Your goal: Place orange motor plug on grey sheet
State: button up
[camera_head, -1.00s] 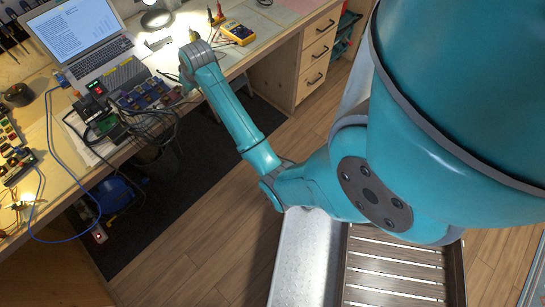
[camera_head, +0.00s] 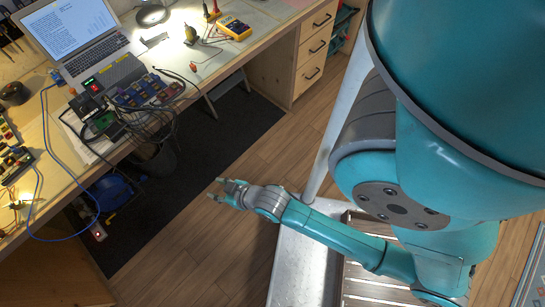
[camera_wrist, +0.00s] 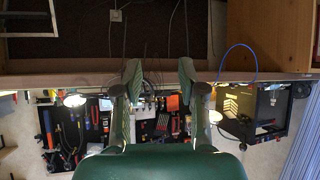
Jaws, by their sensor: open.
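A small orange plug (camera_head: 193,67), likely the motor plug, lies on the desk near the front edge, right of the cables. A greyish sheet (camera_head: 258,17) seems to lie flat on the desk at the top, behind the yellow meter; its edges are hard to make out. My gripper (camera_head: 215,189) is open and empty over the floor, in front of the desk and well apart from the plug. In the wrist view my gripper (camera_wrist: 160,72) shows two spread fingers with nothing between them. I cannot make out the plug or sheet there.
The desk holds a laptop (camera_head: 75,32), a block of electronics with black cables (camera_head: 145,92), a yellow meter (camera_head: 235,27) and a yellow-black tool (camera_head: 190,34). A drawer unit (camera_head: 316,45) stands under its right end.

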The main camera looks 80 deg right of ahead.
jog(key=s+a+r+n+t+y, duration=0.1)
jog(key=s+a+r, duration=0.3)
jog(key=s+r, duration=0.4)
jog(key=s+a+r+n+t+y, duration=0.1)
jog(key=s+a+r+t+y, duration=0.1)
jog(key=s+a+r, duration=0.3)
jog(key=s+r+t, duration=0.1)
jog(key=s+r, duration=0.2)
jog(key=s, duration=0.2)
jog(key=shift+s+r+n, duration=0.15)
jog(key=shift+r+n, duration=0.2)
jog(key=shift+n, duration=0.05)
